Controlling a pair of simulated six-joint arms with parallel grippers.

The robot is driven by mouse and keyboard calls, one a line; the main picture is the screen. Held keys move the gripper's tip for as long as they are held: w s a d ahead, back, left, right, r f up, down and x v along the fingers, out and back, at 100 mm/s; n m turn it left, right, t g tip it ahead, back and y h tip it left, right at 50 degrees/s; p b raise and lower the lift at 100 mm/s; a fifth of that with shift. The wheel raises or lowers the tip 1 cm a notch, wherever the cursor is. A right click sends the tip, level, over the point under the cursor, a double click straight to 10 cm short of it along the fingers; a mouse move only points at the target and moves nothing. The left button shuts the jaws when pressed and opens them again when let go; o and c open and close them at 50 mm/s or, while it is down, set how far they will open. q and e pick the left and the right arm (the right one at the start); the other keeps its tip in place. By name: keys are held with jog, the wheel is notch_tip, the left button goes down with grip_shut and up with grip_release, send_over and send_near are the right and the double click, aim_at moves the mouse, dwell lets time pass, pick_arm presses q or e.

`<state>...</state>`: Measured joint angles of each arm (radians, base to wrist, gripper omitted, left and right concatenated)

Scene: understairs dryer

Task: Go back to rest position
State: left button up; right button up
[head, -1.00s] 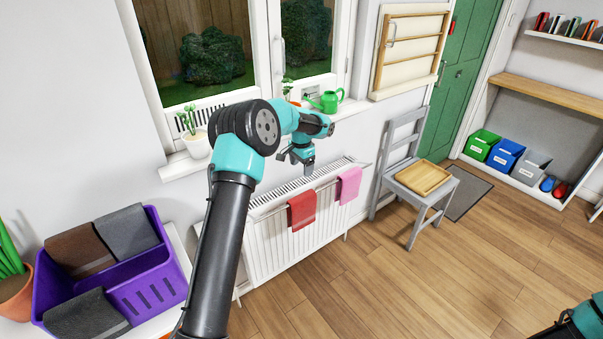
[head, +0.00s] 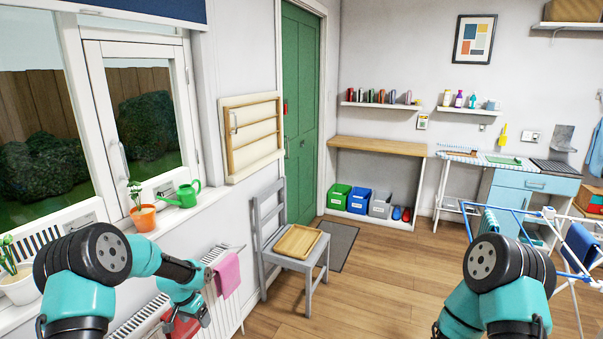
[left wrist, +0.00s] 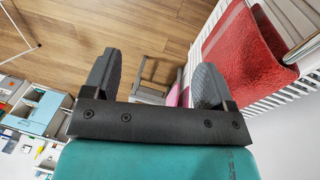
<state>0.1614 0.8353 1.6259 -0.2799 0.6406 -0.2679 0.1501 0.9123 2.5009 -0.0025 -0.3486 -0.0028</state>
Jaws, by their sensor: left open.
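My left gripper (left wrist: 157,75) is open in the left wrist view, with its two dark fingers apart and nothing between them. In the head view my left arm comes in at lower left and bends down by the radiator; its fingers are hard to make out there. A red towel (left wrist: 245,48) hangs on the white radiator (left wrist: 295,92), to the right of the fingers in the left wrist view. A pink towel (head: 228,275) hangs farther along the radiator. My right arm shows at lower right of the head view, but its gripper is out of view.
A grey chair (head: 270,215) with a wooden tray (head: 298,241) stands beyond the radiator. A blue and white drying rack (head: 560,262) stands at right, near my right arm. A green watering can (head: 183,196) is on the windowsill. Wooden floor (head: 385,290) lies clear between.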

pick_arm(q)
jog(key=s+d+f+n+h, duration=0.2)
jog(key=s+d+f, duration=0.65)
jog(key=s, duration=0.45)
jog(key=s+d+f+n, duration=0.1)
jog(key=s+d, duration=0.1)
jog(key=s, duration=0.6)
jog(key=s+d+f+n, duration=0.1)
jog(key=s+d+n, duration=0.1)
jog(key=s, duration=0.7)
jog(key=shift+s+d+f, duration=0.15)
jog(key=shift+s+f, duration=0.15)
jog(key=shift+f, duration=0.1)
